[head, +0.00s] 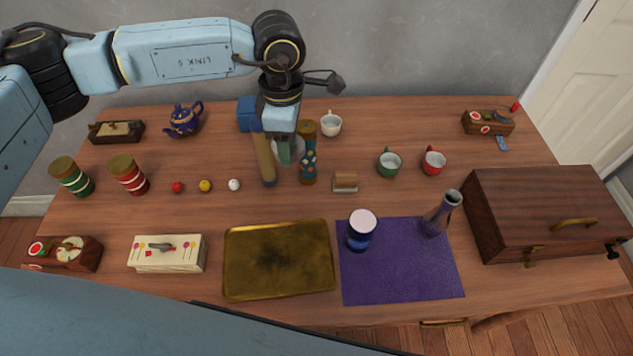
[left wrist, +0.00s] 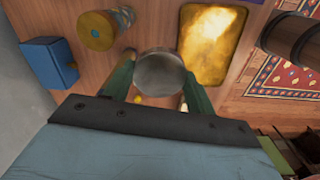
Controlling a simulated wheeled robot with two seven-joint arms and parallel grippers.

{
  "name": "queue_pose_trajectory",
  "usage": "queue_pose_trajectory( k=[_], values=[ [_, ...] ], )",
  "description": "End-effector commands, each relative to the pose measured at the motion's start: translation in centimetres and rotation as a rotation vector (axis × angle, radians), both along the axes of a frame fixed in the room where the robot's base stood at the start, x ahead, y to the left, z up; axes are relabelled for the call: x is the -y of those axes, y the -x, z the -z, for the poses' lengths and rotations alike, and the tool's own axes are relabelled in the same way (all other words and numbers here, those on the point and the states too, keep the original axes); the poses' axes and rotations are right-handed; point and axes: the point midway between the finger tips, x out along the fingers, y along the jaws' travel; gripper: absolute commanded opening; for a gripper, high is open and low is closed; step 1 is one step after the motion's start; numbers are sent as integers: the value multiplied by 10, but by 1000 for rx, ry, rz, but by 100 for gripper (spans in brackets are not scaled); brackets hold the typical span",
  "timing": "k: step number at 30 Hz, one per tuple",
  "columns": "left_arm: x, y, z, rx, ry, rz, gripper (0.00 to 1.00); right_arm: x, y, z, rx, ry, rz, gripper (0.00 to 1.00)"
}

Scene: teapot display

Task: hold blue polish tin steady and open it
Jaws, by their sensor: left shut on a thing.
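The blue polish tin (head: 360,237), dark blue with a white band and a pale round top, stands upright on the purple mat (head: 400,275). I cannot tell what that thing is. My right gripper is not in view.
A brass tray (head: 278,262) lies left of the mat. A purple vase (head: 440,215) stands on the mat's right side, beside a wooden chest (head: 545,210). Cups (head: 389,162) stand farther back.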

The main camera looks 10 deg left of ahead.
Motion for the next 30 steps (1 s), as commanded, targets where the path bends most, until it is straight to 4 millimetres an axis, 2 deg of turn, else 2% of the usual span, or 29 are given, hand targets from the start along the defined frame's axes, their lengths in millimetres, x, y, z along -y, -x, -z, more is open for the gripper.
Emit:
queue_pose_trajectory(
  k=[3, 9, 12, 17, 20, 30],
  values=[
    [8, -4, 7, -1, -2, -265, 28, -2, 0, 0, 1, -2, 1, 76],
    [18, -8, 15, 1, -5, -632, 28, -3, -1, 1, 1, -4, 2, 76],
    [21, -10, 18, 3, -6, -750, 28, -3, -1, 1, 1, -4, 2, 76],
    [23, -11, 24, 2, -6, -838, 28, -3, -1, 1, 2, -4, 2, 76],
    [23, -10, 41, -1, -10, -851, 28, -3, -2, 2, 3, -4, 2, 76],
    [23, -10, 128, 0, -9, -848, 28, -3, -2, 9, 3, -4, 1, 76]
  ],
)
